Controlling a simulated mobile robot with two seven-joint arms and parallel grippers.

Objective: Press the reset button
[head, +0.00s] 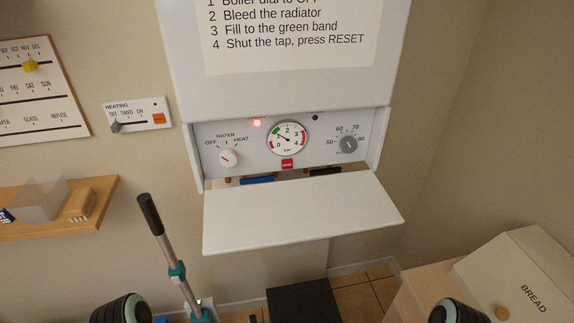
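The red reset button (287,164) sits low in the middle of the white boiler's control panel (255,150), just below the round pressure gauge (288,138). Its small label is too small to read surely. The gauge needle points up and left, near the 1; a green arc shows there. The white mode dial (228,158) has a red mark pointing up-left, towards OFF. A red lamp (257,123) glows above it. Neither gripper is in view; only dark rounded parts of my arms show at the bottom edge, well below the panel.
The boiler's white flap (303,216) hangs open below the panel. A blue handle (257,180) and a dark handle (325,171) show behind it. A black-gripped pole (163,235) stands lower left. A shelf (95,215) is left, a bread box (518,283) lower right.

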